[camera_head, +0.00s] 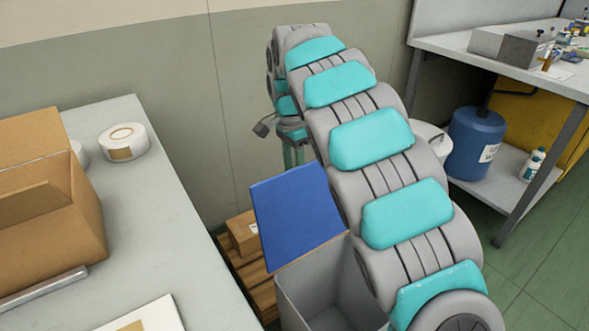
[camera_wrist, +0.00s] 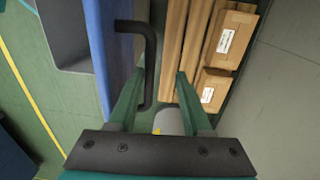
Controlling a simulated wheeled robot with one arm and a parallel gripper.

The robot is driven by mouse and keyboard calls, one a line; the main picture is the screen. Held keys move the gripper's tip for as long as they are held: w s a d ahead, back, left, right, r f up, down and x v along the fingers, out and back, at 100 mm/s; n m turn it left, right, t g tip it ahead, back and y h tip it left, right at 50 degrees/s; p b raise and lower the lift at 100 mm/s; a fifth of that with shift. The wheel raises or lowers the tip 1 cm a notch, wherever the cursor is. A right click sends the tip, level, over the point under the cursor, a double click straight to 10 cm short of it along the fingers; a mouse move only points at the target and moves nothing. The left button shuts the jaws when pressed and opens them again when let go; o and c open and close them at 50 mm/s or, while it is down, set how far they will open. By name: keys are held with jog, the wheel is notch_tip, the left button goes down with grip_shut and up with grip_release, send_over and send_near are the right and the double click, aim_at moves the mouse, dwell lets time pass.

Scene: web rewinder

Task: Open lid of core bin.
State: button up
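The core bin is a grey open-topped box (camera_head: 325,290) below my arm in the head view. Its blue lid (camera_head: 300,218) stands raised and tilted at the bin's edge, and the bin's inside shows. In the wrist view the lid (camera_wrist: 118,40) appears edge-on, with a black bar handle (camera_wrist: 149,60) on its side. The grey bin wall (camera_wrist: 65,30) is left of it. My gripper (camera_wrist: 161,75) has its green fingers apart, with the handle close to the left finger. I cannot tell whether they touch. In the head view my gripper (camera_head: 293,155) is partly hidden behind the lid.
A pallet with cardboard boxes (camera_head: 244,232) stands beside the bin; the boxes (camera_wrist: 228,45) also show in the wrist view. A table (camera_head: 175,225) with a carton (camera_head: 50,225) and tape roll (camera_head: 123,142) is at left. A workbench (camera_head: 470,52) and blue drum (camera_head: 474,145) are at right.

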jog(key=shift+d, duration=0.1)
dwell(0.4)
notch_tip(320, 180, up, 7)
jog(key=shift+w+a+r, duration=0.15)
jog(key=shift+w+a, duration=0.05)
jog(key=shift+a, duration=0.1)
dwell(0.5)
jog(key=shift+d, duration=0.1)
dwell(0.4)
